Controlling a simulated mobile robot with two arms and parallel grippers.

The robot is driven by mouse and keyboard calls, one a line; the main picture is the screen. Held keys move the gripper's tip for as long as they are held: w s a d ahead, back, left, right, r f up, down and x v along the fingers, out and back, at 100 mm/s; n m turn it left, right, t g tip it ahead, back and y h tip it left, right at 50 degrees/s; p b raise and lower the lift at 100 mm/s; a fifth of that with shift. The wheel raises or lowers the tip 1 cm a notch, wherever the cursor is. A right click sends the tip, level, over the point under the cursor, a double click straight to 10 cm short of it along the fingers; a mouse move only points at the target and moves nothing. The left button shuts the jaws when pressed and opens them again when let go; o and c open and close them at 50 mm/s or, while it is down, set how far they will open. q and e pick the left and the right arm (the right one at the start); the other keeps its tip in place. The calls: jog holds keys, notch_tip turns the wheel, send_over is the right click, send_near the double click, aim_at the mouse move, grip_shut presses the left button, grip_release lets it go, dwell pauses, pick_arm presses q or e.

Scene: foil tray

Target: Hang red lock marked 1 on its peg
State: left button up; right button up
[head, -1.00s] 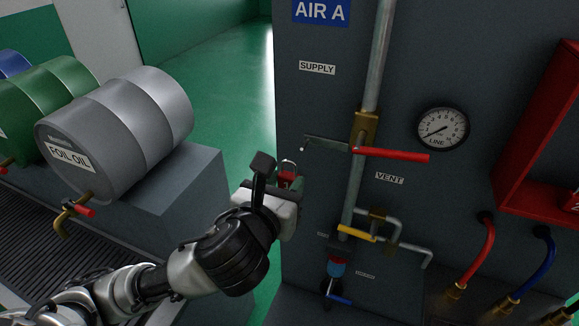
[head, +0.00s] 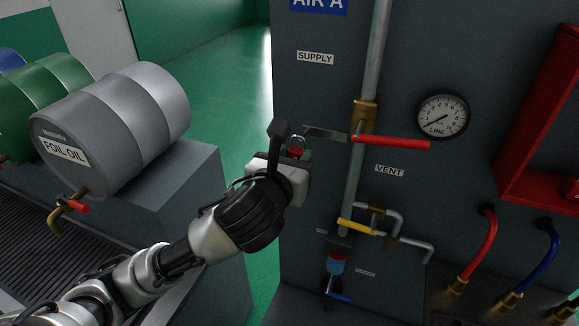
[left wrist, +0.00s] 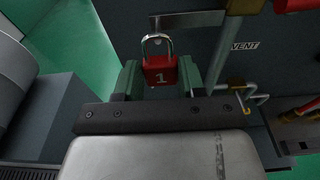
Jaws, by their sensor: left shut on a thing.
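The red lock marked 1 (left wrist: 161,72) is upright between the two green-grey fingers of my left gripper (left wrist: 160,80), which is shut on it. Its metal shackle points up. In the head view my left gripper (head: 294,160) is in front of the panel's left edge, with the red lock (head: 297,151) partly hidden in it. A flat grey metal arm (head: 328,134) sticks out left from the supply valve. In the left wrist view the arm (left wrist: 192,19) has its end just above the shackle; I cannot tell whether they touch. No peg can be clearly made out.
The supply valve's red handle (head: 390,142) points right on the vertical pipe (head: 376,60). Below it is a yellow vent handle (head: 356,226). A red box (head: 545,140) is at the right.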

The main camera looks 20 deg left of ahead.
aim_at(296, 157)
pick_arm(q)
jog(key=shift+w, duration=0.35)
jog(key=shift+w+f+b, duration=0.15)
jog(key=shift+w+b, duration=0.3)
jog(key=shift+b, duration=0.25)
jog(key=shift+w, duration=0.25)
jog(key=shift+w+d+f+p, duration=0.1)
jog(key=shift+w+p, duration=0.3)
jog(key=shift+f+p, duration=0.1)
jog(key=shift+p, duration=0.25)
jog(key=shift+w, duration=0.1)
jog(key=o, duration=1)
